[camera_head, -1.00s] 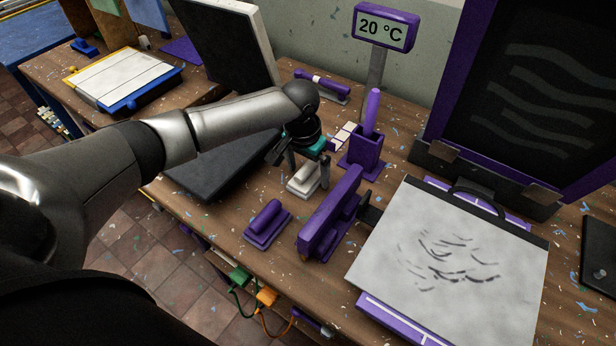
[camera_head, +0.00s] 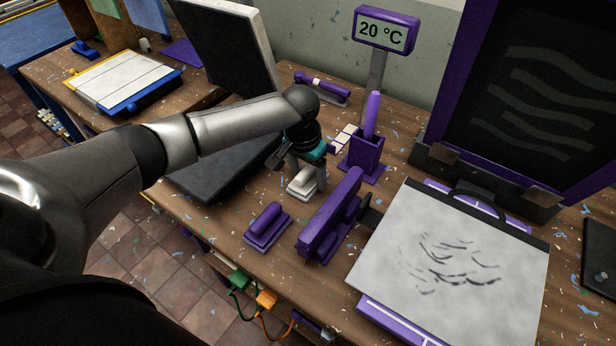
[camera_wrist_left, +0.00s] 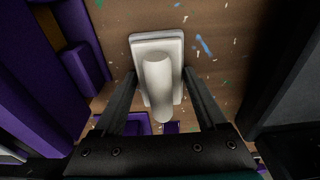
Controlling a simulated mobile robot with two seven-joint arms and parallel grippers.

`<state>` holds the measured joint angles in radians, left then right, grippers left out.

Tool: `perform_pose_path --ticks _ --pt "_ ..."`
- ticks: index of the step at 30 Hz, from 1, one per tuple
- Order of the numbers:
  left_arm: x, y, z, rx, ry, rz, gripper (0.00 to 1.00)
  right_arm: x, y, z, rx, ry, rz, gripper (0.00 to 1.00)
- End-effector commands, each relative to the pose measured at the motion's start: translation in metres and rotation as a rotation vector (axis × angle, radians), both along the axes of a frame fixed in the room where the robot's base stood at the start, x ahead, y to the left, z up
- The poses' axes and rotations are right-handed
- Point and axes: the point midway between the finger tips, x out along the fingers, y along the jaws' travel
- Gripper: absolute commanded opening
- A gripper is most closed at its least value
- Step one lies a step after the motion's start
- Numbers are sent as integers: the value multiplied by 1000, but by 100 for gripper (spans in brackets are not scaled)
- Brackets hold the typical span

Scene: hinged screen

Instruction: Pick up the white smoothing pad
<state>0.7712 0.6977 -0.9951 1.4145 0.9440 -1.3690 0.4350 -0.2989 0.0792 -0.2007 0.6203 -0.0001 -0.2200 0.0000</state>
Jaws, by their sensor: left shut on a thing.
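The white smoothing pad (camera_head: 301,185) is a flat white block with a rounded white handle on top. It sits on or very near the workbench, below my left gripper (camera_head: 306,177). In the left wrist view, the pad (camera_wrist_left: 157,42) lies between the two dark fingers of the left gripper (camera_wrist_left: 157,92), which are shut on its handle. Whether the pad's underside touches the bench is not clear. My right gripper is not in view.
A purple smoothing pad (camera_head: 267,225) and a purple upright tool (camera_head: 330,215) stand close in front. A purple holder (camera_head: 364,158) is just right. A grey marked sheet (camera_head: 450,260) is at right.

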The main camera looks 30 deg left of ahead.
Motion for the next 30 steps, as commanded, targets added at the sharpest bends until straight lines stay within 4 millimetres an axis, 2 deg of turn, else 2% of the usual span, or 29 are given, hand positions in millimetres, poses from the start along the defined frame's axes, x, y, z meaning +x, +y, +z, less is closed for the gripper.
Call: perform_pose_path --ticks 9,14,17,27,30 --pt "0 0 2 0 -1 0 16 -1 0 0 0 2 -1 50" --pt "1 0 21 -2 -4 0 16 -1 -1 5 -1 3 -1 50" --pt "1 0 44 -2 -5 1 16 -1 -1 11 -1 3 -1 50" --pt "2 0 141 -2 -6 1 16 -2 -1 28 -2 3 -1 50" --pt "2 0 164 -1 -5 0 16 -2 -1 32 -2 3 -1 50"
